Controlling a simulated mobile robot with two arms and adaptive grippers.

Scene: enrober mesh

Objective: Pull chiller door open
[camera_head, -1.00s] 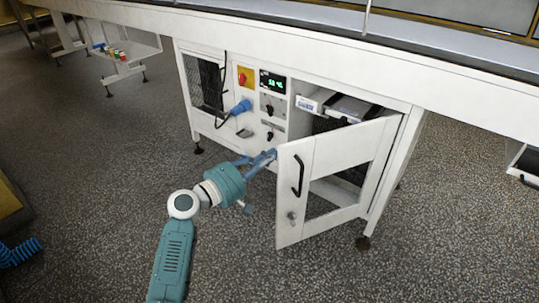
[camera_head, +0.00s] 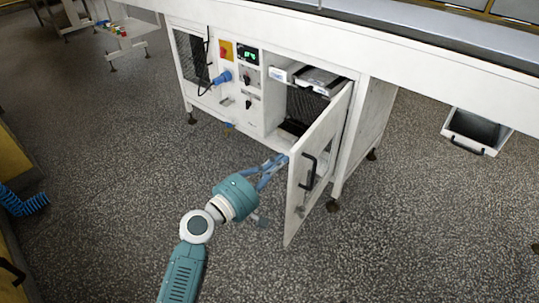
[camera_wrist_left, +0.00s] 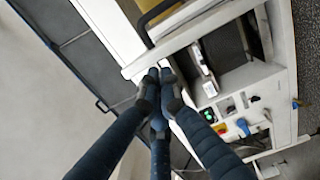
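The contact between tips and edge is partly hidden. My right gripper is out of view.
The control panel with its lit display (camera_head: 248,56), red switch (camera_head: 226,50) and blue plug (camera_head: 222,77) is left of the opening. A tray unit (camera_head: 318,78) shows inside. A grey bin (camera_head: 474,130) hangs at the right. The speckled floor before the door is free.

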